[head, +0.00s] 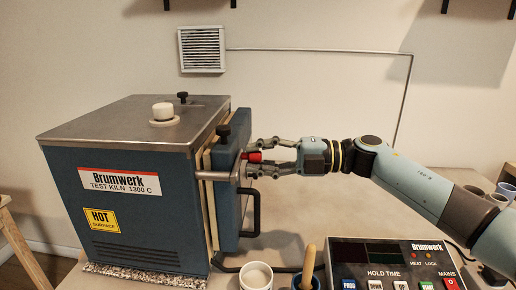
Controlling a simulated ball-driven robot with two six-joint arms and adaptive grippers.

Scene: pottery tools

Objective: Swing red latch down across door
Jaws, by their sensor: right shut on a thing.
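The kiln (125,232) stands on the table at the left, with its blue door (229,205) on its right side. The red latch grip (255,156) shows at the door's outer edge, just above a metal bar (212,176) that runs along the kiln's side. My right gripper (250,157) reaches in from the right and is shut on the red latch. Its fingers hide part of the latch, so its exact angle is hard to tell. The door stands against the kiln's pale front rim. My left gripper is not in view.
A black door handle (254,214) sticks out below my gripper. A control box (392,256), a white cup (257,274) and a wooden-handled tool (309,264) stand at the front. Several small pots stand at the far right.

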